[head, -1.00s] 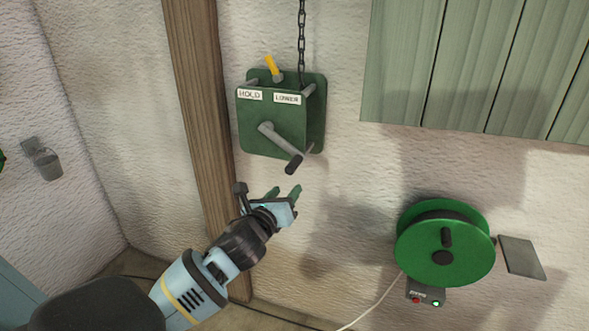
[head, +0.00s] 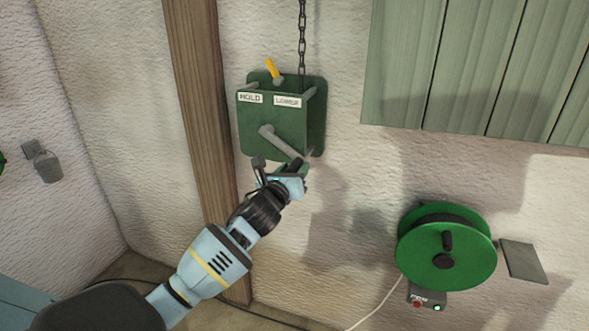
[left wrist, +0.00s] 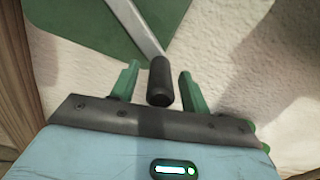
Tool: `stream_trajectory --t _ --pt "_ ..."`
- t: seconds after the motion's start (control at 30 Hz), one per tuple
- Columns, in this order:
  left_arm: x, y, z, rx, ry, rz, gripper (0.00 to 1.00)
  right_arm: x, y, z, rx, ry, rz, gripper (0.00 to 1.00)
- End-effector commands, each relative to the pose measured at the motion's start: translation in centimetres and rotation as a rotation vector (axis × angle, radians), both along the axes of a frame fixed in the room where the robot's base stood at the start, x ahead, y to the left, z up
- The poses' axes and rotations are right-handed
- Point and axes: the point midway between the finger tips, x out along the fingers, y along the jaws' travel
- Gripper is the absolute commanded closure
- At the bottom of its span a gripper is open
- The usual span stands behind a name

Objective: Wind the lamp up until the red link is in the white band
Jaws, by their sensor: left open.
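The green winch box (head: 272,125) is fixed to the wall, with labels reading HOLD and LOWER. Its yellow lever (head: 272,68) leans towards the HOLD side. A dark chain (head: 302,45) runs up from the box; no red link or white band shows. The grey crank arm (head: 280,141) slants down to the right. My left gripper (head: 296,170) is at the crank's lower end and hides its knob in the head view. In the left wrist view the black crank knob (left wrist: 160,82) stands between the open green fingers, with a gap on each side. My right gripper is not in view.
A green cable reel (head: 446,248) is on the wall at the lower right, above a small box (head: 427,298) with red and green lights. Green boards (head: 470,75) fill the upper right. A wooden post (head: 198,130) stands left of the winch.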

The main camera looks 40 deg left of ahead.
Motion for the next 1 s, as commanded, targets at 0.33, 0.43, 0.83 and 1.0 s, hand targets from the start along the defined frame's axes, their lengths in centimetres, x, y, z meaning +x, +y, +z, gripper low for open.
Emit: stream_trajectory --t 0.33,0.43,0.83,1.0 --pt "0.79 0.18 0.00 0.000 0.001 0.000 0.54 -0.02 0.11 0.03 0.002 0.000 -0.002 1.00" --pt "0.78 0.18 0.01 -0.001 0.000 0.000 0.55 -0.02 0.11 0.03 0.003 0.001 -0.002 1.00" --pt "0.76 0.17 0.00 -0.001 0.000 0.000 1.00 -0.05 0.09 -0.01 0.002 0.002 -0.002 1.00" --pt "0.75 0.21 -0.01 0.000 0.000 0.000 1.00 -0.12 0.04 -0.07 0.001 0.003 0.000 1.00"
